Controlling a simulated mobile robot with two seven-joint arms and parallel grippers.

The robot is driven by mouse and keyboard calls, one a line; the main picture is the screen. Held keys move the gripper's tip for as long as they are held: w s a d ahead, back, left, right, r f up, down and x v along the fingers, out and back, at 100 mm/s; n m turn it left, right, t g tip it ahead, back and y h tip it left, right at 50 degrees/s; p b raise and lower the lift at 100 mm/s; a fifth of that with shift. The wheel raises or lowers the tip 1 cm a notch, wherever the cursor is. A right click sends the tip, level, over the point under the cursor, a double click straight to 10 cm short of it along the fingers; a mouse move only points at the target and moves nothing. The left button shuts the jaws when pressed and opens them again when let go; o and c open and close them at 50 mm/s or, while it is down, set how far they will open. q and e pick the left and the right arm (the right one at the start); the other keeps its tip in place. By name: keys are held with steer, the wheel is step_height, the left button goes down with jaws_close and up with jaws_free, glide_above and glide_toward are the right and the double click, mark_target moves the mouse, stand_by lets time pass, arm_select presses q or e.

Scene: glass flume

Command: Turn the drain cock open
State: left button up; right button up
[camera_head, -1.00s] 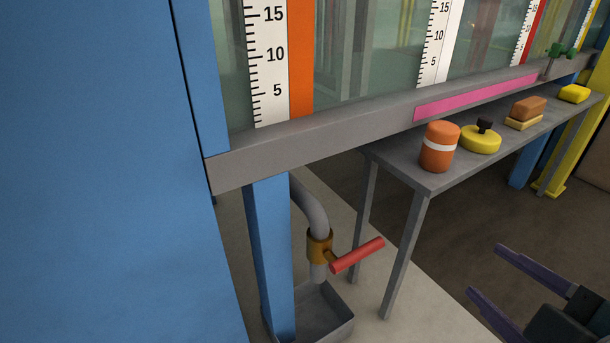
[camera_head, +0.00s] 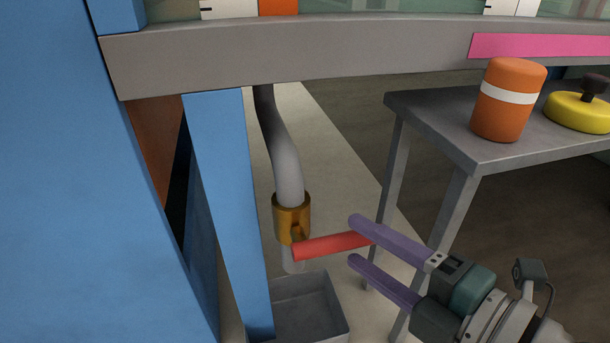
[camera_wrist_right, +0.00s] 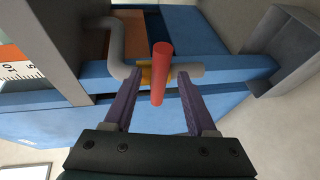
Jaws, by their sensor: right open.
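The drain cock has a brass body (camera_head: 291,218) on a grey pipe (camera_head: 281,160), with a red handle (camera_head: 332,246) sticking out sideways to the right. My right gripper (camera_head: 353,241) is open, with its two purple fingers pointing at the handle. In the head view the upper finger overlaps the handle's outer end. In the right wrist view the red handle (camera_wrist_right: 160,72) lies between the two fingers (camera_wrist_right: 154,108), apart from both, with the brass body (camera_wrist_right: 147,74) behind it. My left gripper is not in view.
A grey tray (camera_head: 338,308) stands on the floor below the pipe outlet. A blue post (camera_head: 228,200) stands left of the pipe. A grey table (camera_head: 440,118) to the right holds an orange jar (camera_head: 508,100) and a yellow float-like object (camera_head: 580,111).

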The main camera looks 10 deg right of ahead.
steer(key=shift+d+b+x, duration=0.2)
steer(key=shift+b+x, duration=0.1)
steer(key=shift+x, duration=0.8)
steer(key=shift+w+a, duration=0.25)
steer(key=shift+d, duration=0.1)
jaws_close()
stand_by(0.3)
